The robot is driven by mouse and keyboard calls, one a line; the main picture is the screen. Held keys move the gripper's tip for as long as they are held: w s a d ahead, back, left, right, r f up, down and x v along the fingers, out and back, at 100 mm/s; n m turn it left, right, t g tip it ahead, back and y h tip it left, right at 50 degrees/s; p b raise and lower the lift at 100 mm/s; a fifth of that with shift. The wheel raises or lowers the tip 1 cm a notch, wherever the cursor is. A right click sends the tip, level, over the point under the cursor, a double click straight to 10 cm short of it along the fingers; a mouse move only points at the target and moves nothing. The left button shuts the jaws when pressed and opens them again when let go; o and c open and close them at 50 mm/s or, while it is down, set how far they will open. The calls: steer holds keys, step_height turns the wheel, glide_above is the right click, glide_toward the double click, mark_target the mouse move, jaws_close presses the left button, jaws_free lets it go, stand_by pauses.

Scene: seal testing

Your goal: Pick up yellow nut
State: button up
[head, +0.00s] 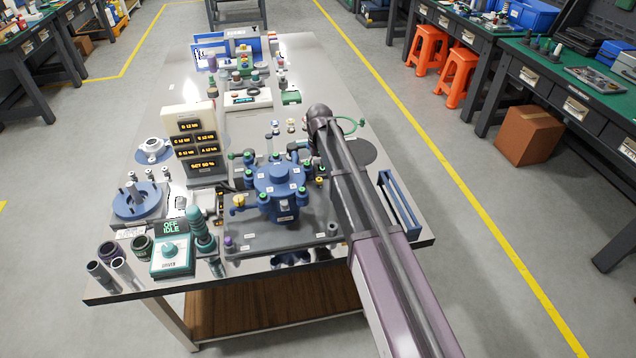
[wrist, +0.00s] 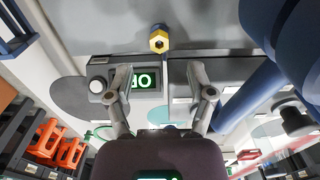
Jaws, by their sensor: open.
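In the head view a small yellow spot (head: 320,181) at the right side of the blue vessel (head: 280,181) may be the same nut; I cannot be sure. My gripper (wrist: 160,70) is open and empty, its two fingers spread apart. The nut appears just above the gap between the fingertips, not between them. In the head view my arm hides most of the gripper.
The blue vessel's body (wrist: 285,40) and a blue pipe (wrist: 245,98) stand close at the right of the wrist view. A box with a lit green display (wrist: 145,82) shows between the fingers. A blue rack (head: 399,205) lies right of my arm, and a dark disc (head: 360,152) lies behind.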

mark_target(319, 184)
steer(key=shift+f, duration=0.15)
steer(key=shift+s+f+b, duration=0.2)
steer(key=shift+f+b, duration=2.3)
steer(key=shift+b, duration=0.15)
jaws_close()
